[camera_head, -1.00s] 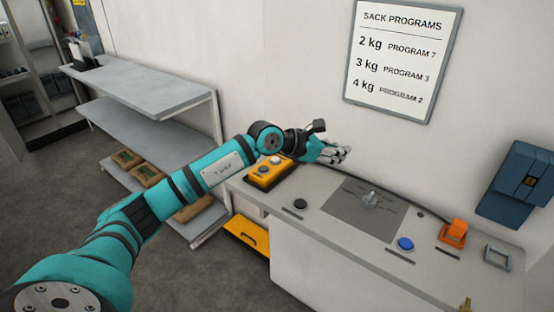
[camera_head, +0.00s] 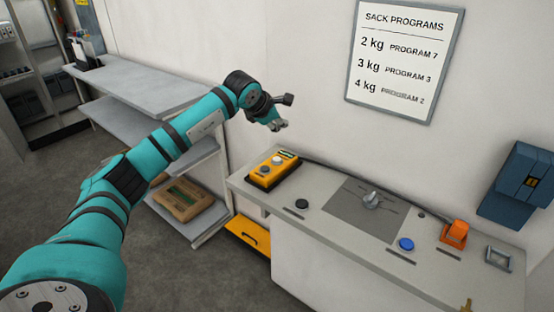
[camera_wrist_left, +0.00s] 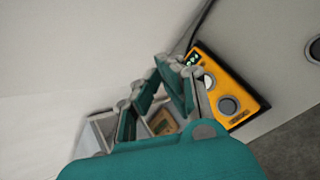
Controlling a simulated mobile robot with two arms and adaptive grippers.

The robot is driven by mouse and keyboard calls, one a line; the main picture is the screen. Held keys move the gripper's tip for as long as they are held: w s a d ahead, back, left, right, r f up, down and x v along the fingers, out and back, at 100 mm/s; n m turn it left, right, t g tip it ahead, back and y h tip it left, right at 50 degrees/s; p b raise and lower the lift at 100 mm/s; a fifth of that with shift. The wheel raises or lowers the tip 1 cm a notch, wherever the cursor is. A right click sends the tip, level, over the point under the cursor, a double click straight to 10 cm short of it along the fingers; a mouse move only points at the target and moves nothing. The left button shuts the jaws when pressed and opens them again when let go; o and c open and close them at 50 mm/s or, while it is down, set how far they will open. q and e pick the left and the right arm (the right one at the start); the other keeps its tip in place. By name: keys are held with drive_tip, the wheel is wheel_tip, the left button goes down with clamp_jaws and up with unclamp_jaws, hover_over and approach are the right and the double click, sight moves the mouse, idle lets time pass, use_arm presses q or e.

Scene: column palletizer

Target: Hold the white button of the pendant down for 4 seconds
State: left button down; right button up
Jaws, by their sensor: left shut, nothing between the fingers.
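The yellow pendant (camera_head: 262,178) lies at the left end of the grey console top. Its white button (camera_head: 277,160) and a grey round control (camera_head: 265,170) are uncovered. In the left wrist view the pendant (camera_wrist_left: 238,88) is right of the fingers, with the white button (camera_wrist_left: 208,81) between a small green-lit display (camera_wrist_left: 191,59) and the larger grey control (camera_wrist_left: 228,105). My left gripper (camera_head: 279,125) is shut and empty, above the pendant and apart from it. Its fingers (camera_wrist_left: 170,70) show beside the pendant in the wrist view. My right gripper is not in view.
Grey shelves (camera_head: 130,85) stand at left. A program sign (camera_head: 403,60) hangs on the wall behind.

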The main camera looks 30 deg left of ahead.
sight(279, 159)
use_arm(q)
drive_tip(key=shift+f+b, duration=2.75)
drive_tip(key=shift+f, duration=1.7)
drive_tip(key=shift+f, duration=0.1)
drive_tip(key=shift+f+b, duration=0.3)
drive_tip(key=shift+b, duration=0.1)
drive_tip(key=shift+f+b, duration=0.45)
drive_tip(key=shift+r, duration=0.1)
idle(2.0)
drive_tip(key=shift+r+p, duration=0.5)
drive_tip(key=shift+r, duration=0.3)
